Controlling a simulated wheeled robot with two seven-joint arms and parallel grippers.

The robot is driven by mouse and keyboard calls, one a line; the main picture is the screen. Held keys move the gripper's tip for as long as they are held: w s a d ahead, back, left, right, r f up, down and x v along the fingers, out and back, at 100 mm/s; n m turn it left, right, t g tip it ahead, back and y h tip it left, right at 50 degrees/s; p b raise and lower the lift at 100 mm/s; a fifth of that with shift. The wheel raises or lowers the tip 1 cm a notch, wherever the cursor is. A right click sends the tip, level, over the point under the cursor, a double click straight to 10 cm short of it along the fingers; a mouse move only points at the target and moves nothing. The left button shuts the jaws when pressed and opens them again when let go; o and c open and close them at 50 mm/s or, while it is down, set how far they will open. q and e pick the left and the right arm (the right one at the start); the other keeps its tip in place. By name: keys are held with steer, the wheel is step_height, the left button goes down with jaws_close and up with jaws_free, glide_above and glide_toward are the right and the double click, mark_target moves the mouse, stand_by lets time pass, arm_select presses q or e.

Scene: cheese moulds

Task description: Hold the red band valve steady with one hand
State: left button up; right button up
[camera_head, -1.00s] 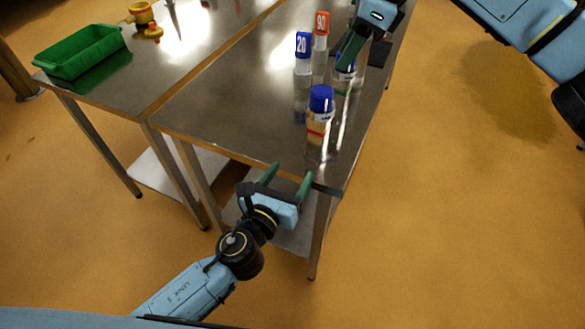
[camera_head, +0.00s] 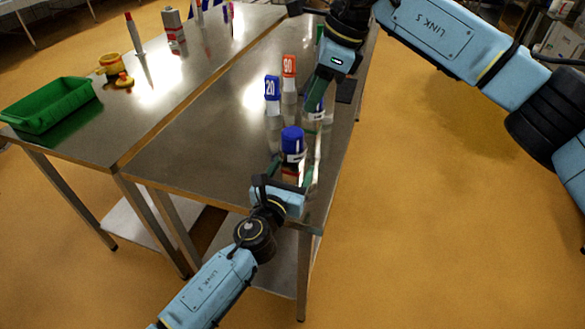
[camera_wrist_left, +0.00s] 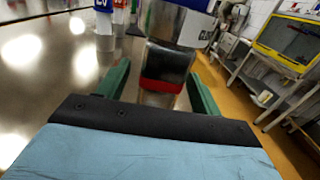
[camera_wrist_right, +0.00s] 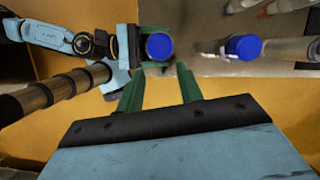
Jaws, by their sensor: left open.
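The red band valve stands upright on the steel table, with a clear body and blue cap (camera_head: 292,138). Its red band (camera_wrist_left: 162,85) shows between my left gripper's fingers in the left wrist view. My left gripper (camera_head: 290,182) is open, with one finger on each side of the valve's lower part; I cannot tell whether they touch it. My right gripper (camera_wrist_right: 160,78) is open and empty. In the right wrist view the red band valve's cap (camera_wrist_right: 160,46) lies just beyond its fingertips, with my left gripper around it.
Another blue-capped valve (camera_wrist_right: 243,46) stands close by, partly hidden by my right gripper in the head view. Blue "20" (camera_head: 272,88) and orange "90" (camera_head: 289,65) pieces stand behind. A green bin (camera_head: 48,104) and yellow part (camera_head: 112,64) sit on the left table.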

arm_select(q)
steer(key=shift+w+d, duration=0.15)
steer(key=shift+w, duration=0.3)
